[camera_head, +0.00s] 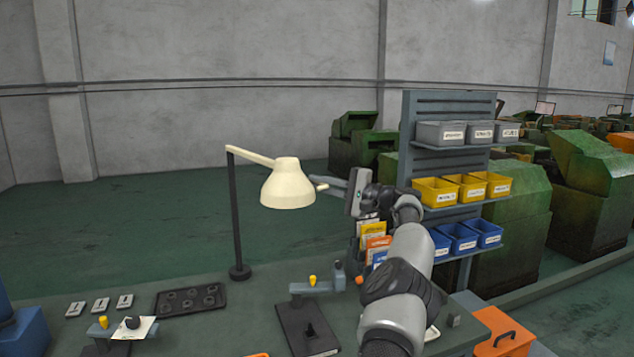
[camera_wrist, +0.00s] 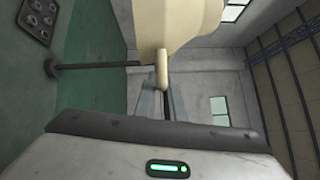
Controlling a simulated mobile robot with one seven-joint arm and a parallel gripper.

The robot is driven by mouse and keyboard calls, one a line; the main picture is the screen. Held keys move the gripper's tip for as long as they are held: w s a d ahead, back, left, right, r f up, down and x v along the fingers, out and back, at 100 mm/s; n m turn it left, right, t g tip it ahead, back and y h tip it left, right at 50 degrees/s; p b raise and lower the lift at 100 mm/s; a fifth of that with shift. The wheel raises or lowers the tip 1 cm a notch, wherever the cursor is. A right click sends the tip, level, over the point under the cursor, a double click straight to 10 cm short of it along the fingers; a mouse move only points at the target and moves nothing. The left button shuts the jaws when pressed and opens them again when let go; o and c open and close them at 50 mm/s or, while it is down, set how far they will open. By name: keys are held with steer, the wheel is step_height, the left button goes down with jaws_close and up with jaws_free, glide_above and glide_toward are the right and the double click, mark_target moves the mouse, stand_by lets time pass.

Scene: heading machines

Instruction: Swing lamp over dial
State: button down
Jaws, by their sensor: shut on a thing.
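The cream desk lamp shade (camera_head: 288,187) hangs from a cream arm on a dark upright post (camera_head: 234,210) at the back left of the bench. My gripper (camera_head: 322,184) is at the right side of the shade, shut on the lamp's small handle. In the wrist view the shade (camera_wrist: 178,22) fills the top, and the cream handle (camera_wrist: 162,68) sits between the fingers of my gripper (camera_wrist: 160,88). The shade is above the bench, near a small black stand (camera_head: 306,328) with a yellow knob. I cannot make out a dial face.
A dark tray (camera_head: 191,300) with round parts and several small grey plates (camera_head: 100,304) lie at the left. A second small stand (camera_head: 130,326) is at front left. A rack (camera_head: 452,145) of grey, yellow and blue bins stands behind my arm. An orange box (camera_head: 505,332) is at front right.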

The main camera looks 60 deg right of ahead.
steer(key=shift+r, duration=0.2)
steer(key=c, duration=1.8)
jaws_free()
steer(key=shift+w, duration=0.1)
steer(key=shift+c, duration=0.2)
steer(key=shift+f, duration=0.1)
steer(key=shift+f, duration=0.1)
steer(key=s+d+f+b, duration=0.1)
steer(key=s+b, duration=0.1)
steer(key=s, duration=1.5)
steer(key=shift+s, duration=0.2)
steer(key=shift+d+f, duration=0.1)
